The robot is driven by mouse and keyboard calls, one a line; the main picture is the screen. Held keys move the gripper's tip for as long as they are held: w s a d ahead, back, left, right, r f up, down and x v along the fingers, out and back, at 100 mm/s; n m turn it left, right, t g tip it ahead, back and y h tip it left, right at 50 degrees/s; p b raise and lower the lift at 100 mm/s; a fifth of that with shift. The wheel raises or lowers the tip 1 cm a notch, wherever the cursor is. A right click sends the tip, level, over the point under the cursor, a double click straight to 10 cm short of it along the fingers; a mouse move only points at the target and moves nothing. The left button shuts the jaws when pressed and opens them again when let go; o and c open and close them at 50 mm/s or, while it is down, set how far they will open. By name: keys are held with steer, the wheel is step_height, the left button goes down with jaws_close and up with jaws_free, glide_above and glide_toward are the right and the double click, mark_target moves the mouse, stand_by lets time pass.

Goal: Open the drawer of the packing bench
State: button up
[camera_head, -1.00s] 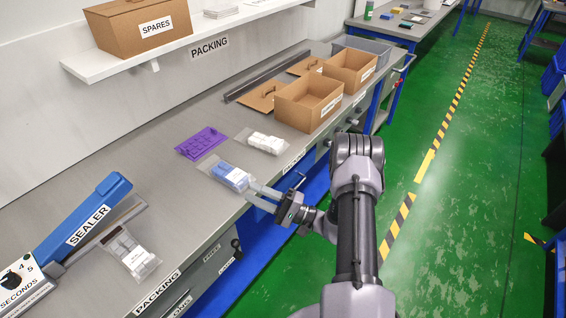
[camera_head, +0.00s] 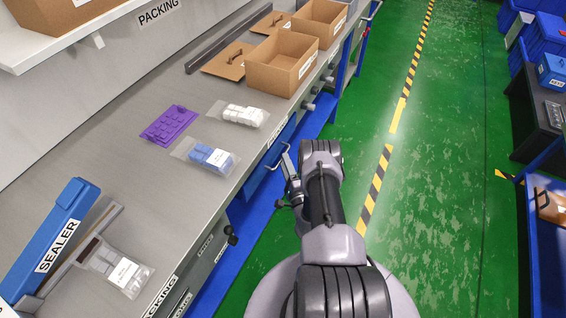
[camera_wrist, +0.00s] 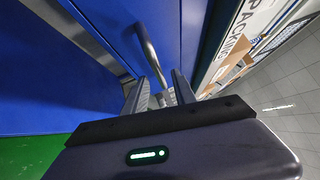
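The packing bench (camera_head: 110,190) runs along the left in the head view. Its blue drawer front (camera_head: 262,168) shows below the worktop edge, and fills much of the wrist view (camera_wrist: 110,30). A grey metal bar handle (camera_head: 286,160) stands out from the drawer; in the wrist view the handle (camera_wrist: 150,52) runs down toward the gap between my fingers. My gripper (camera_wrist: 161,78) is open, its two fingers apart on either side of the handle's near end. I cannot tell whether they touch it. In the head view my gripper (camera_head: 291,182) is small and partly hidden by my arm.
On the worktop lie a blue sealer (camera_head: 55,235), a purple tray (camera_head: 170,124), bagged parts (camera_head: 208,157) and open cartons (camera_head: 283,65). Dark knobs (camera_head: 232,236) stick out from the bench front. Green floor (camera_head: 440,200) is clear to the right; blue bins (camera_head: 545,50) stand beyond.

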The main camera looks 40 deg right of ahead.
steer(key=shift+b+x, duration=0.3)
steer(key=shift+x, duration=1.2)
jaws_close()
